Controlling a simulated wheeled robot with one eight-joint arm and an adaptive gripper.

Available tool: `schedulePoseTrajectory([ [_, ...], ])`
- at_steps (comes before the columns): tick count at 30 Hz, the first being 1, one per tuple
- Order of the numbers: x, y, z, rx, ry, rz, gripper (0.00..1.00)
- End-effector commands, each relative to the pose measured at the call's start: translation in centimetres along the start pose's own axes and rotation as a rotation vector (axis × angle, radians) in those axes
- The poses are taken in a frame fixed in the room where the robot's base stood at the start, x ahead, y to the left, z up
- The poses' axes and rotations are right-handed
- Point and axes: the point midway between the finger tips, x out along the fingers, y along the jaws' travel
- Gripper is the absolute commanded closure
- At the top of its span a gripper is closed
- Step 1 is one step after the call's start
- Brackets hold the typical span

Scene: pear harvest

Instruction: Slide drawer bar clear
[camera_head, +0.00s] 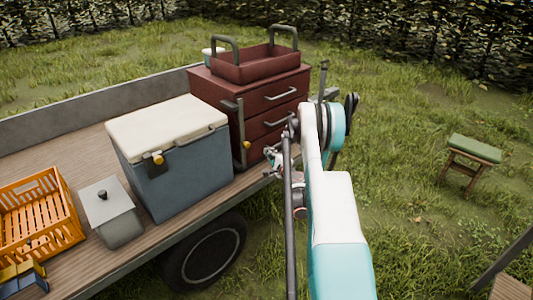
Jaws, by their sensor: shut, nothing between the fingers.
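A dark red drawer chest (210,92) stands on the trailer bed at its right end. Its front has several drawers with pale metal handles (281,94). An upright grey metal bar (240,128) stands at the left edge of the drawer fronts, with a yellow knob (247,145) low on it. My gripper (272,160) is in front of the lower drawers, right of the bar and apparently apart from it. It is small in the picture and looks shut and empty.
A blue cooler (190,175) with a white lid stands left of the chest. A grey lidded box (112,215) and an orange crate (35,215) are farther left. A red handled tray (256,68) sits on the chest. A green stool (473,150) stands on open grass.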

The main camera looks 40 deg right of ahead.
Motion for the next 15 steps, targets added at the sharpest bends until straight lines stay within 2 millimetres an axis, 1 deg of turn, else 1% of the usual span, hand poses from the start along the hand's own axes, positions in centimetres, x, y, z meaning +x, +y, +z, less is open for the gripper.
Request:
schedulePoseTrajectory([
  [1, 0.9, 0.2, 0.0, 0.000, -0.001, 0.000, 1.00],
  [12, 8.2, 0.3, 0.0, -0.001, -0.001, 0.001, 1.00],
  [13, 8.7, 0.3, 0.1, -0.001, -0.002, 0.001, 1.00],
  [15, 7.9, 0.3, 1.4, -0.001, -0.002, 0.001, 1.00],
])
